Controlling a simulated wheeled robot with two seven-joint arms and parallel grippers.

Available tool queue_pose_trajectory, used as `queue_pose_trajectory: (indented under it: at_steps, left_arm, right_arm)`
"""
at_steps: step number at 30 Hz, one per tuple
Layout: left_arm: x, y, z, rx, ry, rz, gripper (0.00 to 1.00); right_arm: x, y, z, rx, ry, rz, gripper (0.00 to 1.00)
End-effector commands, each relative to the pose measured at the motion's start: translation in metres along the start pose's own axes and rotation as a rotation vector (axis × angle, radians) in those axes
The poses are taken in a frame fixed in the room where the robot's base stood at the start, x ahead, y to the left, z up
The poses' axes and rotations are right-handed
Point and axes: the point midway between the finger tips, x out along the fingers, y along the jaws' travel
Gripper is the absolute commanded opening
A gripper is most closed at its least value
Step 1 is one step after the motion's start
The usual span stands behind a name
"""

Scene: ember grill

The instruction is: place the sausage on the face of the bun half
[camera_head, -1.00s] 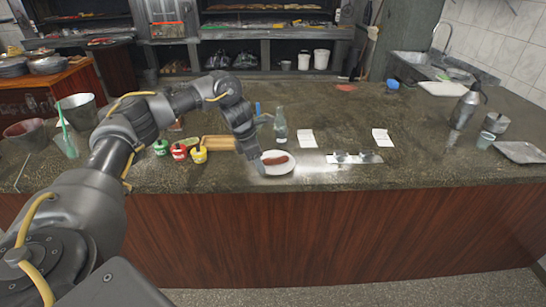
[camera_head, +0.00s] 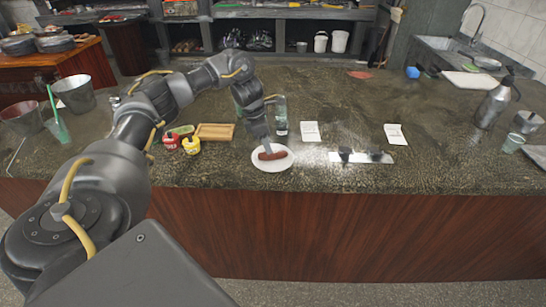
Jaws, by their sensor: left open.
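A dark reddish-brown sausage (camera_head: 278,155) lies on a white round plate (camera_head: 272,166) near the front edge of the counter. My left gripper (camera_head: 267,148) points down over the plate, with its fingertips at the upper left part of the sausage. It is open; I cannot tell whether it touches the sausage. I cannot make out a bun half on the plate or elsewhere. My right gripper is not in view.
A metal strip (camera_head: 362,158) lies to the right.

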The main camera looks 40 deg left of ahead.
Motion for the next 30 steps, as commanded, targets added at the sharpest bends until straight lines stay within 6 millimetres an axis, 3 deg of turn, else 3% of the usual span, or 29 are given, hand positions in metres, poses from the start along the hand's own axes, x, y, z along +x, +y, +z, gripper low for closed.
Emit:
queue_pose_trajectory:
  at_steps: [7,18,27,30]
  left_arm:
    - [0.008,0.0,0.002,0.003,0.0,-0.001,0.5]
    - [0.052,0.002,0.004,0.002,0.001,-0.002,0.5]
    - [0.058,0.002,0.004,0.004,-0.001,0.0,0.5]
    - [0.057,0.002,0.004,0.004,0.0,0.0,0.37]
  right_arm:
    - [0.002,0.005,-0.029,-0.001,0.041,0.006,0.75]
    - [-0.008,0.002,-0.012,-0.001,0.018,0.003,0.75]
    - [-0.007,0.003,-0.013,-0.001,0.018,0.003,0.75]
    - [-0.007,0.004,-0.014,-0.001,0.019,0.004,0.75]
